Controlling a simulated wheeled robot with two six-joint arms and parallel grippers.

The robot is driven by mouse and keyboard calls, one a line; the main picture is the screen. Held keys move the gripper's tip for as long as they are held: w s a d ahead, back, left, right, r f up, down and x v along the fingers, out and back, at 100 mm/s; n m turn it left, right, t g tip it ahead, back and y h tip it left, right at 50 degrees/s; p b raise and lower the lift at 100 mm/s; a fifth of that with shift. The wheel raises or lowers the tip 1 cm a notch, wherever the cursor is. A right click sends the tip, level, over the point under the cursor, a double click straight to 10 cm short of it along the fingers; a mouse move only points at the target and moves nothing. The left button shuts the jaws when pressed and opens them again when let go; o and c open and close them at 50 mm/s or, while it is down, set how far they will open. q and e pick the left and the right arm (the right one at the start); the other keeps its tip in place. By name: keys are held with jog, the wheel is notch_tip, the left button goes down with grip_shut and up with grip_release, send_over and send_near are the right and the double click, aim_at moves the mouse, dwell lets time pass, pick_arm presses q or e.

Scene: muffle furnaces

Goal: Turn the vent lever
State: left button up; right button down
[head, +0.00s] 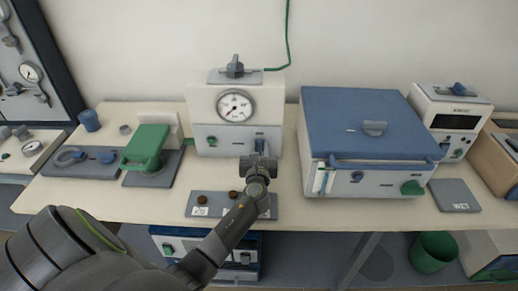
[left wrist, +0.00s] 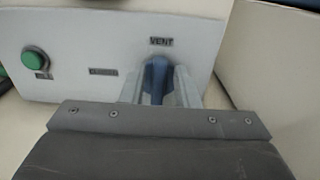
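The vent lever (left wrist: 157,76) is a blue handle under the "VENT" label on the white lower front of the gauge unit. The gauge unit (head: 202,140) stands at the back middle of the table. My left gripper (head: 259,158) is at that front panel. In the left wrist view its two grey fingers (left wrist: 158,88) lie on either side of the lever, with no clear gap between them and it. The lever's lower part is hidden behind the gripper body. My right gripper is not in view.
A green button (left wrist: 36,61) sits left of the lever. A furnace with a blue lid (head: 350,115) stands close on the right. A grey tray (head: 233,211) with dark round pieces lies below my left arm. A green press-like tool (head: 147,146) stands left.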

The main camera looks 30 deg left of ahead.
pick_arm(q)
grip_shut()
